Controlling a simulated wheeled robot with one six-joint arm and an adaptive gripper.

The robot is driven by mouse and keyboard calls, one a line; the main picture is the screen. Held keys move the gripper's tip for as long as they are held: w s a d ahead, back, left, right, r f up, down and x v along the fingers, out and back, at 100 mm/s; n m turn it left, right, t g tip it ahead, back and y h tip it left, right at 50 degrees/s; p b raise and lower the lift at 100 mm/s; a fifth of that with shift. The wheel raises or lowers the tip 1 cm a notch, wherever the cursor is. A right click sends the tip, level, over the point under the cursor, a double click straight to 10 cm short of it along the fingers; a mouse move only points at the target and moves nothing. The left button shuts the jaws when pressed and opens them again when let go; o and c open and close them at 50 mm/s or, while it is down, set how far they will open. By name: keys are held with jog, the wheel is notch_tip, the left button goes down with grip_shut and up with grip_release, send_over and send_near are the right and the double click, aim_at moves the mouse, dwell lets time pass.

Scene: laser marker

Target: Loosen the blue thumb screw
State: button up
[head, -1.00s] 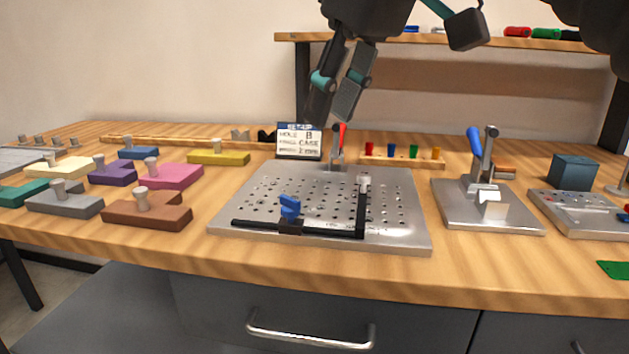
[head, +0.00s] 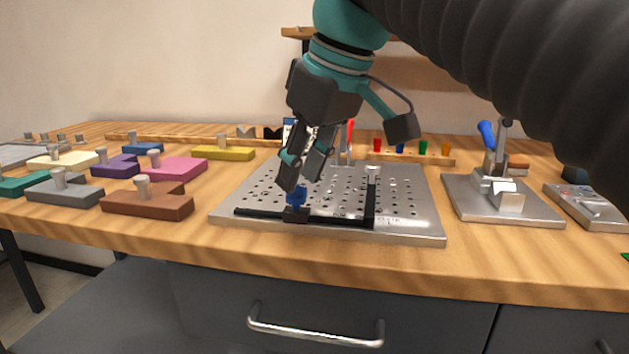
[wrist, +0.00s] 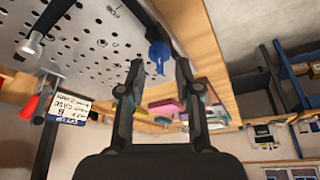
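The blue thumb screw (head: 296,195) stands on a black slider block on the black L-shaped rail (head: 336,216), near the front left of the perforated metal plate (head: 405,233). My gripper (head: 294,181) points down at the screw, its fingers reaching around or just above the knob. In the wrist view my gripper (wrist: 158,64) is open, with the blue thumb screw (wrist: 158,52) lying between and slightly beyond the fingertips. A gap shows on both sides of the knob. In the head view the fingers partly hide the knob's top.
A toggle clamp with a red handle (head: 350,132) stands at the plate's back edge. A silver-topped post (head: 373,172) rises at the rail's far end. Coloured blocks with knobs, such as the brown one (head: 148,203), lie left. A blue-handled clamp (head: 487,135) stands right.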

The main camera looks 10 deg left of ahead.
jog(key=shift+w+a+f, duration=0.15)
jog(key=shift+f, duration=0.35)
grip_shut()
jog(key=shift+r, duration=0.1)
jog(key=shift+w+n+g+y+p, duration=0.1)
jog(key=shift+n+g+y+p, duration=0.3)
jog(key=shift+n+p, duration=0.8)
jog(key=shift+w+n+g+p, duration=0.1)
jog(key=shift+n+g+p, duration=0.6)
jog(key=shift+n, duration=1.1)
